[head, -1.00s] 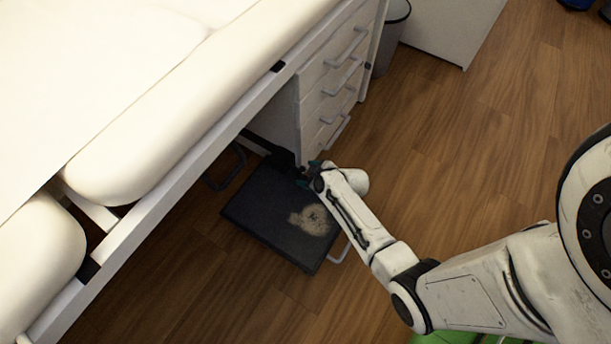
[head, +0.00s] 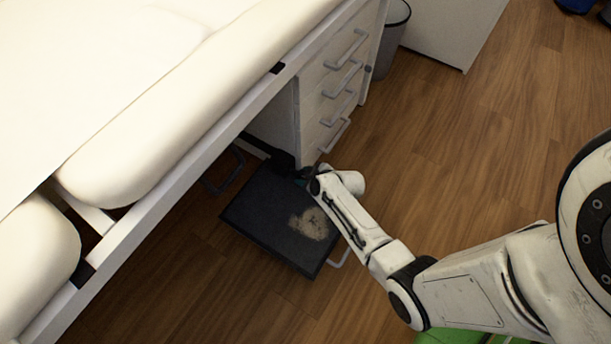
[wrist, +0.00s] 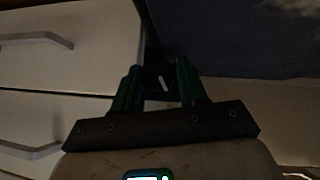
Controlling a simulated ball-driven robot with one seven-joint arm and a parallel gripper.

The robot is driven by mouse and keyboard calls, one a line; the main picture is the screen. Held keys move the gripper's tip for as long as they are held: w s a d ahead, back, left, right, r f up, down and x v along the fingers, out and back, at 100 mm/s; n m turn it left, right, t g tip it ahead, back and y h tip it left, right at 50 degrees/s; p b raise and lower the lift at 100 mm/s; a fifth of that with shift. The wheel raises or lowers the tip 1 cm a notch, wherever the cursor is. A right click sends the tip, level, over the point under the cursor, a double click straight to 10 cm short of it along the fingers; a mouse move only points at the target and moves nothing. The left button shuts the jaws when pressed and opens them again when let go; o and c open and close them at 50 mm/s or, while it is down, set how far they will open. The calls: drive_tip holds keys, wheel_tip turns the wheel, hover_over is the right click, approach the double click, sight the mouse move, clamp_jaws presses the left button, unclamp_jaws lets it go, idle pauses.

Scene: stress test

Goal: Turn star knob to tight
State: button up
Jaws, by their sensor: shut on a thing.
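In the wrist view, my gripper (wrist: 159,70) has its two green fingers on either side of a small dark part with a short white mark, which looks like the star knob (wrist: 163,82). The fingers are shut on it. The knob's outline is dark, and I cannot make out its lobes or any tight marking. In the head view, my gripper (head: 302,180) is low down by the near corner of the drawer unit, at the far edge of a black step. The knob is hidden there behind my wrist.
The black step (head: 265,215), with a worn pale patch, lies under my wrist. A drawer unit (head: 312,85) with grey handles stands just beyond. The white bed frame (head: 165,205) and cream padding (head: 200,95) overhang on the left. Wooden floor (head: 480,150) is open to the right.

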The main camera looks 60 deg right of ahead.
drive_tip(key=shift+c, duration=0.8)
drive_tip(key=y+b, duration=0.1)
drive_tip(key=m+y, duration=0.1)
drive_tip(key=shift+d+m+y+b, duration=0.25)
drive_tip(key=shift+m+y+b, duration=0.05)
drive_tip(key=shift+y+b, duration=0.1)
drive_tip(key=shift+m+y+b, duration=0.4)
drive_tip(key=shift+y, duration=0.5)
drive_tip(key=o, duration=1.1)
drive_tip(key=shift+c, duration=0.2)
